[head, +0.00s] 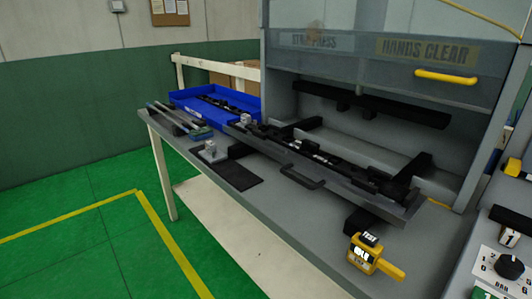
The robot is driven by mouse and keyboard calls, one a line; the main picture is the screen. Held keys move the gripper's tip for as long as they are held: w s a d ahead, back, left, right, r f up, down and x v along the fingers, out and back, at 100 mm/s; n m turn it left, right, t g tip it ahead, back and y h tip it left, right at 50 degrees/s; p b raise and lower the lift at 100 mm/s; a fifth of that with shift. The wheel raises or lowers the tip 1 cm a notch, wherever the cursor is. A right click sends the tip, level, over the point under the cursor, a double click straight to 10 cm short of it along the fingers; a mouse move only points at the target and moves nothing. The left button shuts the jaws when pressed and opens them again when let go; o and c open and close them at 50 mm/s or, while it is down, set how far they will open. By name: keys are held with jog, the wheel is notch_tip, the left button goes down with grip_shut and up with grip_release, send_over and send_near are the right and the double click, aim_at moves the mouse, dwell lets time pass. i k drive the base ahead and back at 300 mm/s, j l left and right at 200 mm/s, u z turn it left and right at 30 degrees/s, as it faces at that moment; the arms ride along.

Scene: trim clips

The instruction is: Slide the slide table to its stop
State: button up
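The slide table (345,186) is a long grey plate lying slantwise in front of the press opening, in the head view. A black loop handle (300,178) sticks out from its front side. A long black trim part (318,152) with small clips lies along it. A black rail (408,170) runs from behind the slide table into the open press (370,128), so the table stands out at the front, on the bench side. My gripper is not in view.
A worn guard with a yellow handle (446,76) is raised above the opening. A blue tray (190,98) with dark parts stands at the bench's far left end. A black mat (232,170) lies before the table. A yellow tester (368,254) and a control panel (505,268) are at right.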

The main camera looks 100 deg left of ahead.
aim_at(360, 192)
jog(key=i+l+u, duration=0.1)
jog(key=u, duration=1.1)
jog(key=j+u, duration=0.1)
jog(key=u, duration=0.25)
jog(key=j+u, duration=0.1)
jog(key=u, duration=0.25)
jog(key=j+u, duration=0.1)
jog(key=u, duration=0.25)
jog(key=l, duration=0.35)
jog(key=k+l+u, duration=0.1)
jog(key=l, duration=0.25)
